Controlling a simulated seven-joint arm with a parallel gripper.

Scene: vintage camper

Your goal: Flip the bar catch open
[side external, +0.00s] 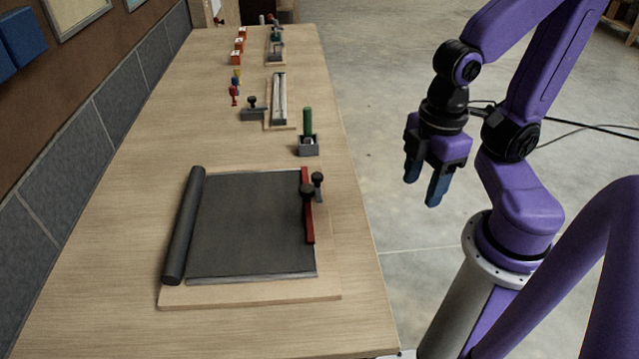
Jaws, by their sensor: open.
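A red bar (309,225) lies along the right edge of a dark grey sheet (250,225) on a light wooden board (250,294). A black round knob (306,190) stands at the middle of the bar. A second dark knob on a grey post (318,181) stands just right of the bar. I cannot tell which of these parts is the bar catch, or how it is set. My gripper (424,187) is open and empty, with its blue fingers pointing down. It hangs right of the table, apart from the bar and knobs.
A dark roller (185,225) lies along the sheet's left edge. Behind the board stand a green-handled piece in a grey block (308,146), a long metal rail (279,98), and a small grey block with a black knob (253,112). The table's front left is clear.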

